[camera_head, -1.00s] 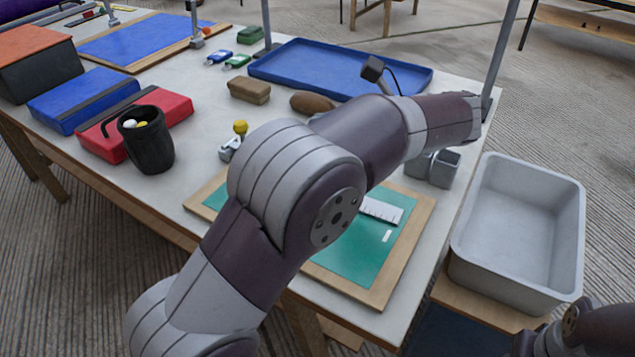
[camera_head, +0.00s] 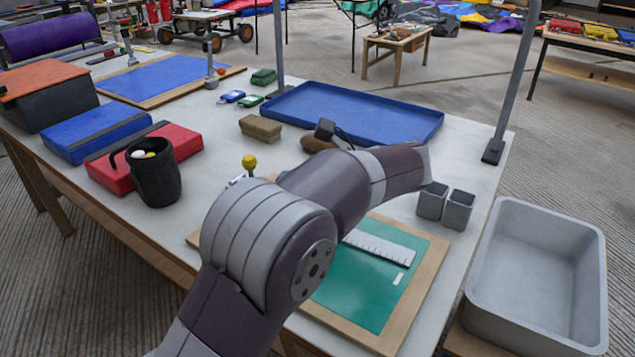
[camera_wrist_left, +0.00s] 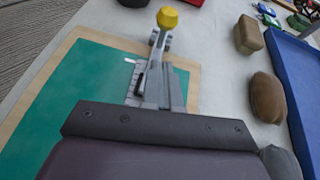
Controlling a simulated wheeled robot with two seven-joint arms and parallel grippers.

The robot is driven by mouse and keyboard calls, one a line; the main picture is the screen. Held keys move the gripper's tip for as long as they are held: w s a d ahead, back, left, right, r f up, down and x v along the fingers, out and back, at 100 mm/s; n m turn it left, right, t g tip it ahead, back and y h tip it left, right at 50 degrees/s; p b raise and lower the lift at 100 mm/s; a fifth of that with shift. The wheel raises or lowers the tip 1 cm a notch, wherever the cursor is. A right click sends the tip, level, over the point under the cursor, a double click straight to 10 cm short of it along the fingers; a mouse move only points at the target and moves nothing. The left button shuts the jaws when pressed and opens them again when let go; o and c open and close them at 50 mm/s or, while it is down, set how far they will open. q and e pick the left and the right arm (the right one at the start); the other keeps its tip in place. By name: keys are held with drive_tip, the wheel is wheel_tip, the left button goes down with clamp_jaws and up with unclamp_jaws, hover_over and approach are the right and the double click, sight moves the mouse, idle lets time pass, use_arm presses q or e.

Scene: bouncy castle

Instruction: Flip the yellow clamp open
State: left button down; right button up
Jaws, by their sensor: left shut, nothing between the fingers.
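The clamp's yellow knob (camera_head: 249,161) stands on the table at the back left of the green mat in the head view, with part of its grey metal base showing beside my arm. In the left wrist view, the yellow knob (camera_wrist_left: 167,18) is at the top, on a grey metal lever. My left gripper (camera_wrist_left: 154,72) is shut and empty, pointing at the clamp. Its tips overlap the clamp's metal in the picture; I cannot tell whether they touch. In the head view my left arm hides this gripper. My right gripper is not in view.
The green mat (camera_head: 365,295) with a wooden border lies under my arm, with a white ruler (camera_head: 380,247) on it. A black cup (camera_head: 155,175), a brown block (camera_head: 260,128) and a blue tray (camera_head: 385,122) stand around. Two grey cups (camera_head: 445,204) are at right.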

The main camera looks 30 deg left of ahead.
use_arm(q)
drive_tip(key=shift+s+a+r, duration=0.1)
drive_tip(key=shift+a+r, duration=0.1)
drive_tip(key=shift+a, duration=0.5)
drive_tip(key=shift+a+r, duration=0.25)
drive_tip(key=shift+a, duration=0.45)
drive_tip(key=shift+s+a+r, duration=0.1)
drive_tip(key=shift+a+r, duration=0.1)
drive_tip(key=shift+a, duration=0.5)
